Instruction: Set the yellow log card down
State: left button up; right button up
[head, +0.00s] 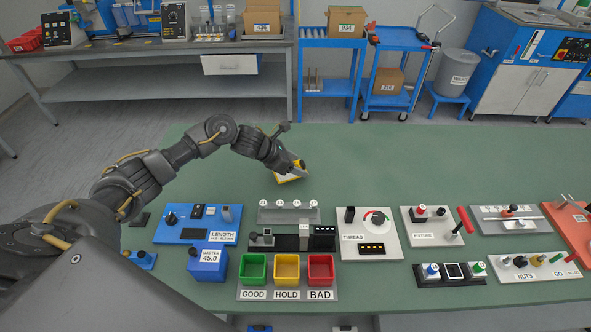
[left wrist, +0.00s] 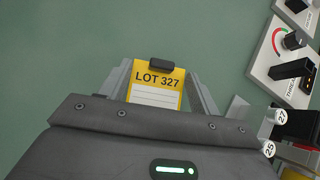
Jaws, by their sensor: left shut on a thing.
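The yellow log card (left wrist: 156,92) reads "LOT 327" over white lines and has a dark clip at its top edge. My left gripper (left wrist: 158,80) is shut on the card, with one finger on each side of it. In the head view the left gripper (head: 292,168) is over the far middle part of the green table, and the card (head: 291,178) shows partly under it. I cannot tell whether the card touches the table. My right gripper is not in view.
Green table (head: 400,150) is clear around and beyond the card. Nearer stand a pegged rack (head: 289,213), the blue LENGTH panel (head: 198,223), the THREAD panel (head: 369,233), the FIXTURE panel (head: 431,226), and green, yellow and red bins (head: 287,292) on a GOOD/HOLD/BAD plate.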

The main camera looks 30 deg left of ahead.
pick_arm(q)
notch_tip(320, 180, down, 2)
jog(key=shift+d+f+p, duration=0.1)
jog(key=shift+f+p, duration=0.05)
jog(key=shift+p, duration=0.3)
jog(key=shift+f, duration=0.25)
jog(key=shift+f, duration=0.15)
jog(key=o, duration=0.9)
jog(key=shift+o, duration=0.2)
